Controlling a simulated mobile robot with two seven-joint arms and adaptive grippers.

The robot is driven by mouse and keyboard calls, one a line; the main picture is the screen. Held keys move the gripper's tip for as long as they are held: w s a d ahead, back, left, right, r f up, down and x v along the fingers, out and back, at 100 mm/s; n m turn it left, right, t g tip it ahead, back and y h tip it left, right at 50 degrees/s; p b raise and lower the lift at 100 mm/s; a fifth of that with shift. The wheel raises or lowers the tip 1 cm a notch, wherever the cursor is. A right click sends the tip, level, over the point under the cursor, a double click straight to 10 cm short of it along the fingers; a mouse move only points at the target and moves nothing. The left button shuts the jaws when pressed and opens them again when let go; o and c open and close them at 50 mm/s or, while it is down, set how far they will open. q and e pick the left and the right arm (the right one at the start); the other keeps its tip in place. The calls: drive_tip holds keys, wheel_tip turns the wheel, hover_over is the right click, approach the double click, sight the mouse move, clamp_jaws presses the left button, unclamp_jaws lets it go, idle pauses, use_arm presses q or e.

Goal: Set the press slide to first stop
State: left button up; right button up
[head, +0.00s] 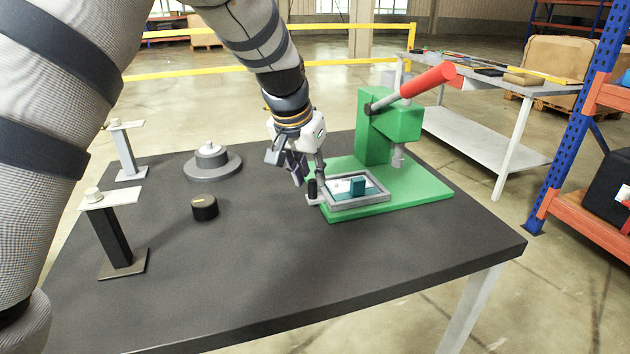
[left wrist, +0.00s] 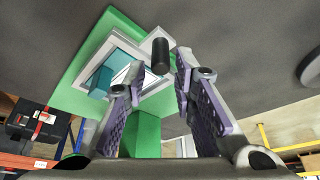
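The green press (head: 388,130) with a red lever (head: 428,81) stands on the right of the dark table. At the front left of its base lies the slide, a grey frame (head: 360,202) with a teal and white inside and a small teal block; it also shows in the left wrist view (left wrist: 113,42). A black upright knob (head: 312,189) stands at its left end. My left gripper (head: 305,172) is open just above and beside the knob. In the left wrist view the knob (left wrist: 160,56) lies between the fingertips, apparently untouched. My right gripper is not in view.
A round grey stepped base (head: 213,164) and a black puck (head: 204,208) sit left of the press. Two posts with white top plates (head: 113,232) (head: 127,150) stand farther left. The table's front middle is clear. A grey bench (head: 480,140) stands behind right.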

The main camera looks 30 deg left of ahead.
sight(312, 181)
use_arm(q)
drive_tip(key=x, duration=0.3)
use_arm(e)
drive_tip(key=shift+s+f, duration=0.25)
use_arm(q)
drive_tip(key=shift+c, duration=0.6)
clamp_jaws()
